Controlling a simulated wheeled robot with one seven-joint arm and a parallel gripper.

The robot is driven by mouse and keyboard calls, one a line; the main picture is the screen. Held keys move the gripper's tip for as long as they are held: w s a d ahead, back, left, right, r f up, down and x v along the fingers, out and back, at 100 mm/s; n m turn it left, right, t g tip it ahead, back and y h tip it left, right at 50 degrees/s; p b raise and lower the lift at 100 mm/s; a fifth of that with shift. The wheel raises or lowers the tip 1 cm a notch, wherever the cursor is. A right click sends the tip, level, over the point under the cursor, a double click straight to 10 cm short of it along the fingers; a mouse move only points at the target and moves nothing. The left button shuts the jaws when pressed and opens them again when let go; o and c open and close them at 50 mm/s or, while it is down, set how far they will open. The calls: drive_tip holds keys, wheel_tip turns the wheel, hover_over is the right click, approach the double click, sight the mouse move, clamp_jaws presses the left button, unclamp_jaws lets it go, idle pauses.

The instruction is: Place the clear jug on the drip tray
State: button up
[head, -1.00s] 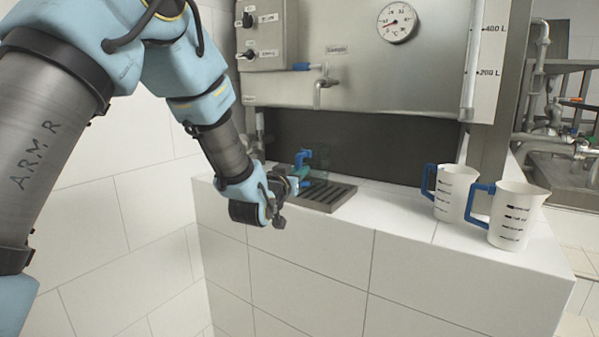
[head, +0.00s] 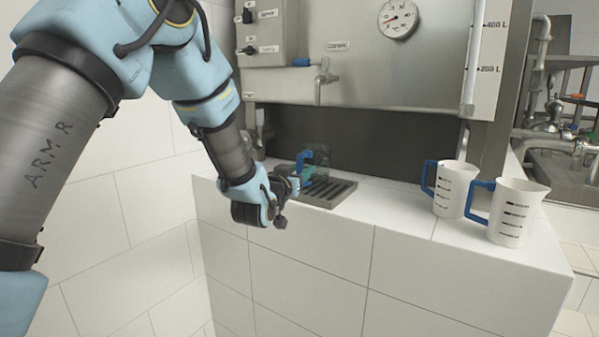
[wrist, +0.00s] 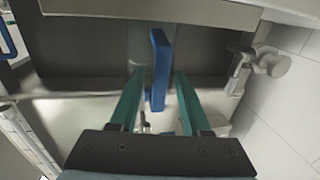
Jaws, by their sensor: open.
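The clear jug (head: 322,157) is hard to see against the dark back panel. It looks upright over the back of the dark slotted drip tray (head: 340,199); the contact at its base is hidden. Its blue handle (head: 304,158) faces my arm and also shows in the wrist view (wrist: 160,62). My gripper (wrist: 158,98) is open, its two teal fingers on either side of the handle's line with gaps at both sides. In the head view my wrist hides part of the tray's left side.
Two white jugs (head: 455,190) (head: 515,215) with blue handles stand on the tiled ledge (head: 400,220) to the right. A tap (head: 319,88) hangs from the steel tank above the tray. The ledge between tray and white jugs is clear.

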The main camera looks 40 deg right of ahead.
drive_tip(key=shift+r+p, duration=0.25)
drive_tip(key=shift+p, duration=0.1)
drive_tip(key=b+v, duration=0.3)
drive_tip(key=v, duration=0.9)
drive_tip(key=shift+f, duration=0.1)
drive_tip(key=w+a+f+n+y, duration=0.25)
drive_tip(key=w+a+y, duration=0.2)
drive_tip(key=a, duration=0.35)
drive_tip(key=w+a+f+n+y, duration=0.25)
drive_tip(key=w+a+f, duration=0.2)
drive_tip(key=a, duration=0.45)
drive_tip(key=w+a+f+n+y, duration=0.1)
drive_tip(key=w+a+f+y, duration=0.3)
drive_tip(key=a, duration=0.4)
drive_tip(key=s+a+f+n+g+y, duration=0.1)
drive_tip(key=s+a, duration=0.4)
drive_tip(key=a, duration=0.6)
drive_tip(key=s+a+f+n+g+y, duration=0.1)
drive_tip(key=s+a+n+g+y, duration=0.3)
drive_tip(key=a, duration=0.7)
drive_tip(key=shift+s+f+n+g, duration=0.3)
drive_tip(key=shift+s+g, duration=0.2)
drive_tip(key=shift+g, duration=0.1)
